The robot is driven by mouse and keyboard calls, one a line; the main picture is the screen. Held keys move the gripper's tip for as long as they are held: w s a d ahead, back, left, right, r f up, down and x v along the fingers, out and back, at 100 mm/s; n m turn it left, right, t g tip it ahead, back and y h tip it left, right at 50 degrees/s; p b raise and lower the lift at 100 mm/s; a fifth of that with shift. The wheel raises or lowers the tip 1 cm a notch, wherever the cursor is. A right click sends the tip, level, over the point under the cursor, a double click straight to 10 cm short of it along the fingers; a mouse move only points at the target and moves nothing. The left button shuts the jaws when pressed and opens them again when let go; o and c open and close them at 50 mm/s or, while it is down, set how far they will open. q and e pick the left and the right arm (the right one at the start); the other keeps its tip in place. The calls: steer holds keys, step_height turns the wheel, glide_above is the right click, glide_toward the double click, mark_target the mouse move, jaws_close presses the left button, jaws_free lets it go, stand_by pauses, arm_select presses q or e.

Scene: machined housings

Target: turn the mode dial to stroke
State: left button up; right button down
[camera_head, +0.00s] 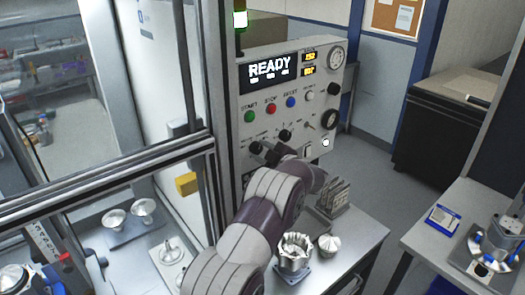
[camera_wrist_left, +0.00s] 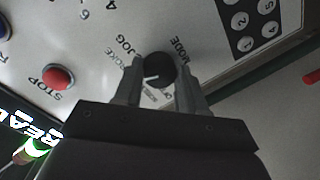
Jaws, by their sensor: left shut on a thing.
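The mode dial (camera_wrist_left: 159,72) is a round black knob with a white pointer mark, on a light grey control panel (camera_head: 245,98). In the left wrist view it sits between the two fingers of my left gripper (camera_wrist_left: 160,72), which is shut on it. Its pointer mark is toward the left finger there. MODE and JOG read beside the knob; other small labels are partly hidden or too small to read. In the head view the dial (camera_head: 256,148) shows at the panel's lower left, with my left gripper (camera_head: 264,152) at it. My right gripper is not in view.
A red stop button (camera_wrist_left: 57,77) and a keypad (camera_wrist_left: 243,22) lie near the dial. A second black knob (camera_head: 285,135) sits close to its right. The display (camera_head: 268,70) reads READY. Metal parts (camera_head: 294,255) stand on the bench below my arm.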

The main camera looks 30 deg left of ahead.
arm_select(q)
steer(key=shift+f, duration=0.3)
steer(key=o, duration=0.8)
steer(key=shift+c, duration=0.2)
steer(key=o, duration=0.3)
steer(key=shift+d, duration=0.1)
steer(key=shift+r, duration=0.2)
steer(key=shift+s+d+b, duration=0.1)
steer(key=shift+d+b, duration=0.2)
steer(key=b+v, duration=0.5)
steer(key=v, duration=0.7)
